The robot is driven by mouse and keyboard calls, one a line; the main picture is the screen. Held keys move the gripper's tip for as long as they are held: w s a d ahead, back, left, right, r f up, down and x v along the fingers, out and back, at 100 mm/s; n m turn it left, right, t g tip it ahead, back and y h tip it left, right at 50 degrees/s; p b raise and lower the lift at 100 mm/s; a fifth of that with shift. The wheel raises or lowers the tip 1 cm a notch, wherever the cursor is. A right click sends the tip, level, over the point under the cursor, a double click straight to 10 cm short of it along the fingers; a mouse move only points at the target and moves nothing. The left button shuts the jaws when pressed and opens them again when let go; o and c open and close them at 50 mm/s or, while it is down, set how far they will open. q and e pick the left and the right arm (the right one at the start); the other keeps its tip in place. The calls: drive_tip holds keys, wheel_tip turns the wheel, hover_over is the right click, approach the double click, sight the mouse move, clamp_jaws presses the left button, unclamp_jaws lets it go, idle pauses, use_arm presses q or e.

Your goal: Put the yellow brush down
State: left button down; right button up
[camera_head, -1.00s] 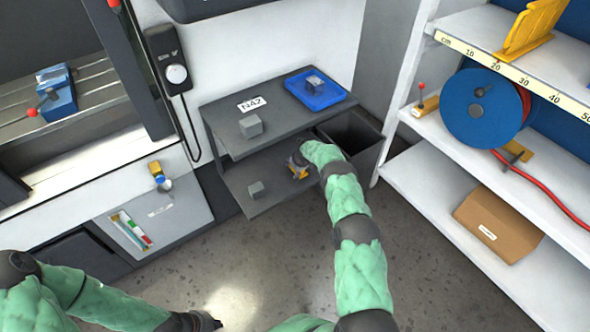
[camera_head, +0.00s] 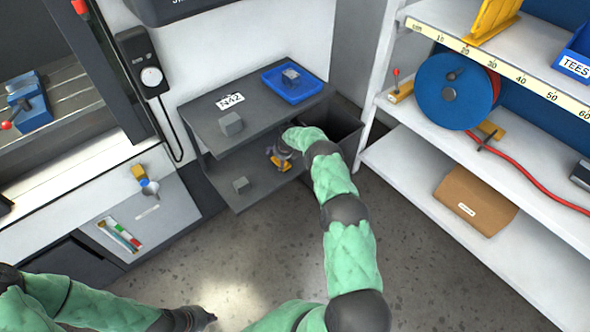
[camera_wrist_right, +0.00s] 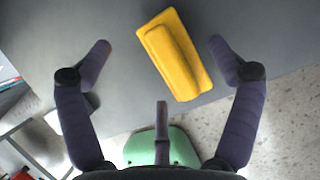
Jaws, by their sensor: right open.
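The yellow brush (camera_wrist_right: 175,55) lies on a grey surface in the right wrist view, between and apart from the fingertips of my right gripper (camera_wrist_right: 160,45). The fingers are spread wide and hold nothing. In the head view the brush (camera_head: 281,164) is a small yellow shape on the lower shelf (camera_head: 262,187) of the dark cart. My right gripper (camera_head: 279,153) is just above it and partly hides it. My left gripper (camera_head: 203,318) is low at the bottom left of the head view, away from the cart; its fingers are too unclear to read.
A dark open bin (camera_head: 340,130) stands right of the cart. White shelving (camera_head: 425,190) stands further right.

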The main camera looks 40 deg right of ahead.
drive_tip(key=p+v, duration=0.1)
drive_tip(key=v, duration=0.2)
drive_tip(key=shift+s+f, duration=0.1)
drive_tip(key=shift+s, duration=0.1)
drive_tip(key=s+p, duration=0.4)
drive_tip(key=s, duration=0.6)
drive_tip(key=s+a+n+g+y, duration=0.1)
drive_tip(key=s+a+n, duration=0.5)
drive_tip(key=a+n, duration=0.3)
drive_tip(key=s+a+n+g+y, duration=0.1)
drive_tip(key=s+a+n+y, duration=0.1)
drive_tip(key=s+a+n, duration=0.75)
drive_tip(key=s+a+r+n+g, duration=0.1)
drive_tip(key=s+a+r+n, duration=0.2)
drive_tip(key=s+a+n, duration=0.4)
drive_tip(key=s+a+r+n+g, duration=0.1)
drive_tip(key=s+a+r+n, duration=0.2)
drive_tip(key=s+a+n, duration=0.4)
drive_tip(key=shift+s+a+y, duration=0.4)
drive_tip(key=shift+s+a, duration=0.3)
drive_tip(key=shift+s, duration=0.45)
drive_tip(key=shift+r, duration=0.1)
